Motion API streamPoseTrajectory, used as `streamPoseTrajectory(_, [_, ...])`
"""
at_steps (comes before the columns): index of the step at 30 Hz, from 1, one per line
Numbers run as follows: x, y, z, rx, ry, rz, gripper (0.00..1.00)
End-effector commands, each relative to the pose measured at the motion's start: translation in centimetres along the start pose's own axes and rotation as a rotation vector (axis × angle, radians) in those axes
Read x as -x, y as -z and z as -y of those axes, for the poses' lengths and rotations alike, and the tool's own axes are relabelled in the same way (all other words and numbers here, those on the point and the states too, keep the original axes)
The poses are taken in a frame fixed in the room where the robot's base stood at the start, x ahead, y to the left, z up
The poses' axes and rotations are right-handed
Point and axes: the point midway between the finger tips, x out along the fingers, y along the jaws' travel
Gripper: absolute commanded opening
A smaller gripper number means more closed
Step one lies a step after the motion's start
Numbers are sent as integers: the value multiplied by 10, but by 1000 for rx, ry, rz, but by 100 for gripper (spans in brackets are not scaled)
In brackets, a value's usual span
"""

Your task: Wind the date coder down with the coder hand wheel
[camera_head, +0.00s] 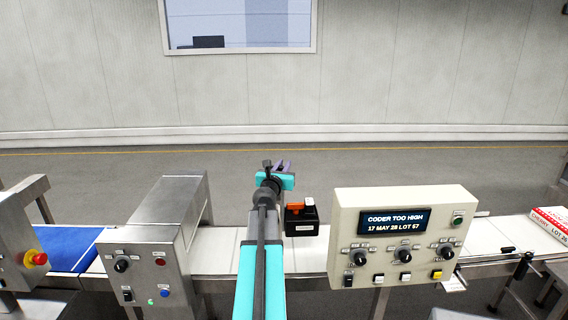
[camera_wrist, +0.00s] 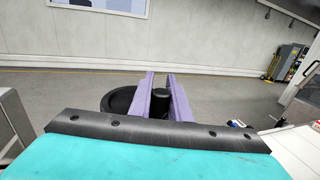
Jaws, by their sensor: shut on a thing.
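My gripper (camera_head: 280,166) is reached out over the far side of the conveyor in the head view. In the wrist view its two purple fingers (camera_wrist: 160,84) stand on either side of the black knob (camera_wrist: 159,97) of the coder hand wheel, shut on it. The dark round wheel (camera_wrist: 114,101) shows partly to the left of the fingers; the rest is hidden behind them and the gripper body. The date coder (camera_head: 302,219), a black box with an orange part on top, stands over the belt just right of my arm. The panel display (camera_head: 395,221) reads "CODER TOO HIGH" and "17 MAY 28 LOT 67".
The cream control panel (camera_head: 344,250) with knobs and buttons stands right of the coder. A steel control box (camera_head: 150,240) is left of my arm. A red and white carton (camera_head: 550,221) lies on the belt at far right. The floor behind the conveyor is clear.

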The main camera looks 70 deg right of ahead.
Motion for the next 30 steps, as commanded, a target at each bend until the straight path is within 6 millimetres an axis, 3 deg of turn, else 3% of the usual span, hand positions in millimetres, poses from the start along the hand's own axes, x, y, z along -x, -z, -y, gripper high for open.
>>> streamPoseTrajectory(30, [-16, -2, -12, -2, -575, 3, 0])
